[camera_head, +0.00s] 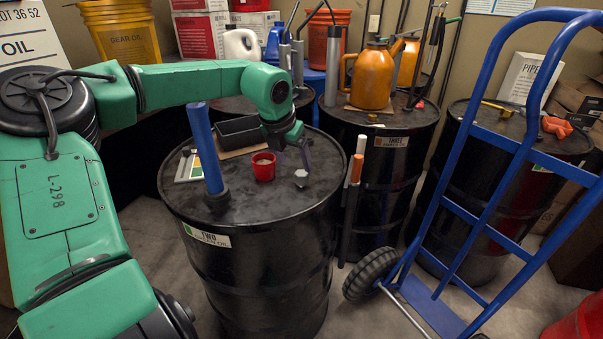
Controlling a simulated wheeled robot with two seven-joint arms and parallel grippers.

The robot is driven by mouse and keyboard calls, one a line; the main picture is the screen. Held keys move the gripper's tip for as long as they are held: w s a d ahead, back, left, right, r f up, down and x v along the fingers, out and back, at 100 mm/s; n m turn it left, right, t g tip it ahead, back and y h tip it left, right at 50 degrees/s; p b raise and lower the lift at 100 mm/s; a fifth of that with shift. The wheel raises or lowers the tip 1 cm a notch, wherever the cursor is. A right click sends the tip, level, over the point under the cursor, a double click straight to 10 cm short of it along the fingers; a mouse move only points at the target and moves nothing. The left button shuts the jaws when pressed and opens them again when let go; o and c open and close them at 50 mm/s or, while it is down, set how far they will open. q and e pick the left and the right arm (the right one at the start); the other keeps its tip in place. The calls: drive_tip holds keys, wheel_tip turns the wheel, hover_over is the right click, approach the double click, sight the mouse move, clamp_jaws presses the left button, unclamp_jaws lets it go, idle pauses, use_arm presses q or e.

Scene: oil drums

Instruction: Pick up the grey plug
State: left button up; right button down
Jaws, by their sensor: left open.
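The grey plug (301,178) is a small light grey piece on the black top of the drum labelled TWO (262,240), near its right side. My left gripper (291,164) comes in from the left on the green arm and points down just above the plug. Its jaws are open and nothing shows between them. One finger shows clearly above the plug; the other is partly hidden by the wrist. I cannot tell whether a finger touches the plug. My right gripper is not in view.
A red cup (263,167) stands just left of the plug. A blue upright tube (205,150) and a black tray (240,131) share the drum top. An orange jug (370,78) stands on the drum behind. A blue hand truck (490,150) stands at right.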

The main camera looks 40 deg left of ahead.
sight(300, 175)
use_arm(q)
drive_tip(key=x, duration=0.4)
drive_tip(key=shift+w+a+r, duration=0.1)
drive_tip(key=shift+w+a, duration=0.1)
drive_tip(key=shift+a, duration=0.15)
drive_tip(key=p+x, duration=0.1)
drive_tip(key=x, duration=0.3)
drive_tip(key=shift+w+d+f, duration=0.15)
drive_tip(key=shift+d+f, duration=0.05)
drive_tip(key=shift+d, duration=0.05)
drive_tip(key=shift+w+a+f, duration=0.15)
drive_tip(key=shift+w+f, duration=0.15)
drive_tip(key=shift+s+r, duration=0.1)
drive_tip(key=shift+s, duration=0.05)
drive_tip(key=c, duration=0.9)
clamp_jaws()
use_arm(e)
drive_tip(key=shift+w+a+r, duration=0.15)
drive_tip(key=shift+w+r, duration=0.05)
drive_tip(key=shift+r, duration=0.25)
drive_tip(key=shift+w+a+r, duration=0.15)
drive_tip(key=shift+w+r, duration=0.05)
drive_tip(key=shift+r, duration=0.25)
